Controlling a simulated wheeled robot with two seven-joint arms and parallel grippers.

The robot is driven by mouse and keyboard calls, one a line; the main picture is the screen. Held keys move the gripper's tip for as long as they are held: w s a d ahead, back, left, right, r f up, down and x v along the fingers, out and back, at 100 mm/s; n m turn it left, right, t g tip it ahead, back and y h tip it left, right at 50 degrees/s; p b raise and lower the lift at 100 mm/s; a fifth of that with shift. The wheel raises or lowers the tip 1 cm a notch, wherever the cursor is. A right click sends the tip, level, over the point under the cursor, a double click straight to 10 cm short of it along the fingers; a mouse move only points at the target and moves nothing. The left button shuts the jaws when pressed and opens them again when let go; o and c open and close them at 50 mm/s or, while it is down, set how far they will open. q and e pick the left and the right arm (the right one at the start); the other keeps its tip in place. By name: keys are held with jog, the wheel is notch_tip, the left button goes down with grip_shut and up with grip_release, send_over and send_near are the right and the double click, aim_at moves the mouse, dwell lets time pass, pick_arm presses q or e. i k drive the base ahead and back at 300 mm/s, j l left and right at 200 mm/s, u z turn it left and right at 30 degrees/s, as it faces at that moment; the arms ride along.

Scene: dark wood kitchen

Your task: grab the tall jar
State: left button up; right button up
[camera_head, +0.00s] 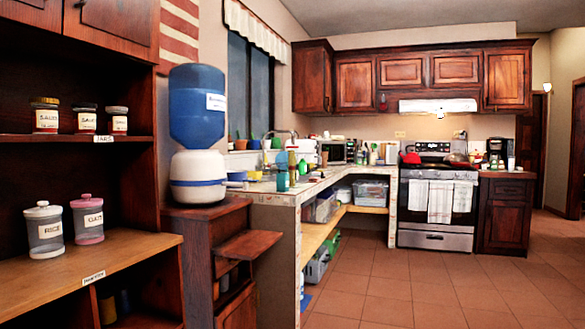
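On the upper shelf (60,140) at the left stand three labelled jars. The leftmost jar (45,116) has a gold lid and is the tallest of these. A dark-lidded jar (85,119) stands right of it, then a smaller jar (117,121). On the lower counter stand a clear canister with a whitish lid and a label reading RICE (44,230), and a slightly shorter canister with a pink lid (88,218). All stand upright. Neither of my grippers is in view.
The wooden cabinet's counter (95,255) is bare in front of the canisters. A blue-topped water dispenser (197,130) stands on a wooden cabinet to the right. Farther back are a cluttered counter (285,196) and a stove (438,200). The tiled floor (430,285) at right is clear.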

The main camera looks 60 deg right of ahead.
aim_at(291, 152)
jog(key=k, duration=0.55)
jog(key=k+z, duration=0.1)
jog(key=z, duration=1.85)
jog(key=i+z, duration=0.2)
jog(key=i, duration=0.25)
jog(key=i+z, duration=0.2)
jog(key=i, duration=0.2)
jog(key=i+j+z, duration=0.2)
jog(key=i, duration=0.25)
jog(key=i+j+z, duration=0.25)
jog(key=i, duration=2.85)
jog(key=j+u, duration=0.05)
jog(key=j, duration=0.05)
